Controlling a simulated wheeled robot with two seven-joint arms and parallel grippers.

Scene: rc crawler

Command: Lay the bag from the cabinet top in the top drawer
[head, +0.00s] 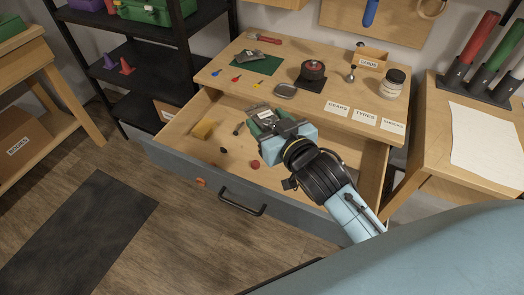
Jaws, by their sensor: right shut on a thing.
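The top drawer (180,172) of the wooden cabinet (217,73) is pulled out, with a grey front and a dark handle (243,202). My right gripper (264,122) is over the back part of the open drawer, near the cabinet top's front edge. It is shut on a small greyish bag (260,111), mostly hidden by the fingers. I cannot tell whether the bag touches the drawer floor. My left gripper is not in view.
The drawer holds a yellow block (203,130), a red round piece (256,164) and small dark parts. Its left front floor has free room.

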